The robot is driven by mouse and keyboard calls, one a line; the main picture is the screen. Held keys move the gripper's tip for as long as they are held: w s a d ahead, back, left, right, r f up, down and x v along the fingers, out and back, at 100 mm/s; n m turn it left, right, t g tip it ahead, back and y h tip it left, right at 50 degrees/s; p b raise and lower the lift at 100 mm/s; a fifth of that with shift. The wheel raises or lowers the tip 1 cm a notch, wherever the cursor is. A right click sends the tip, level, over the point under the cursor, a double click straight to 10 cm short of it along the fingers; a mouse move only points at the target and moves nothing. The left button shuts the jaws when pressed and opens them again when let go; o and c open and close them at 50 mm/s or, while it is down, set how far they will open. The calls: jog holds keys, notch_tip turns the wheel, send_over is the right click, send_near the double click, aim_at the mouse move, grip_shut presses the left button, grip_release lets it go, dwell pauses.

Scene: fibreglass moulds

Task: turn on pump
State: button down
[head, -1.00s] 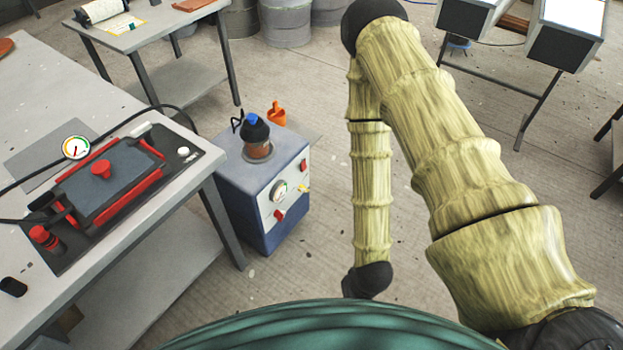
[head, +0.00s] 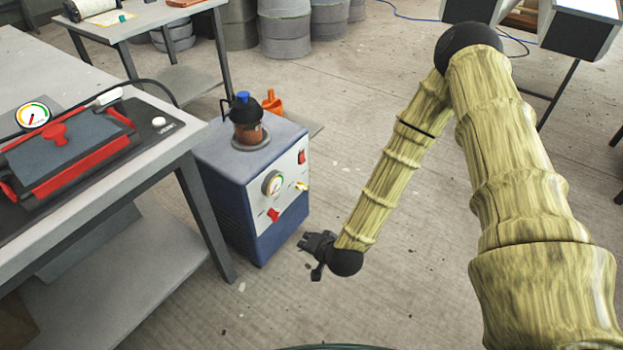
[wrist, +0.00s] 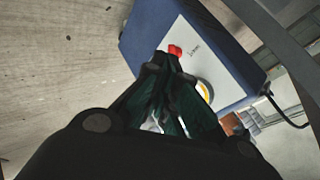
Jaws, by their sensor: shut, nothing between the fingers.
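The pump (head: 225,183) is a blue box on the floor with a white front panel (head: 287,195). The panel bears a round gauge (head: 272,182), a red rectangular switch (head: 302,156) at the upper right, a red knob (head: 273,215) at the lower left and a small yellow fitting (head: 301,186). My gripper (head: 311,243) is shut and empty, in front of the panel and below right of the red knob. In the wrist view my fingertips (wrist: 166,62) point at the panel, with the red knob (wrist: 175,51) just beyond them. The red switch is not visible there.
A dark bottle with a blue cap (head: 243,112) and an orange container (head: 272,103) stand on or behind the pump. A grey table (head: 170,150) with a red-clamped mould (head: 65,155) is at the left.

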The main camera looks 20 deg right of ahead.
jog(key=w+d+m+t+h+b, duration=0.2)
jog(key=w+d+m+b, duration=0.3)
jog(key=w+b, duration=0.4)
jog(key=w+d+m+t+h+b, duration=0.2)
jog(key=w+d+m+t+b, duration=0.2)
jog(key=w+d+b, duration=0.3)
jog(key=w+t+b, duration=0.1)
jog(key=w+b, duration=0.2)
jog(key=b, duration=0.1)
jog(key=shift+w+d+m+t+h, duration=0.2)
jog(key=shift+w+m+t+h, duration=0.1)
jog(key=shift+m, duration=0.1)
jog(key=shift+f, duration=0.15)
jog(key=b, duration=0.4)
send_near(303, 158)
jog(key=w+d+f, duration=0.2)
jog(key=w+d, duration=0.1)
jog(key=d, duration=0.3)
jog(key=shift+w+a+f+b, duration=0.1)
jog(key=shift+w+a+b, duration=0.35)
jog(key=shift+w+a, duration=0.35)
jog(key=shift+w+a+f+b, duration=0.1)
jog(key=shift+w+a+b, duration=0.4)
jog(key=shift+w, duration=0.4)
jog(key=shift+a, duration=0.15)
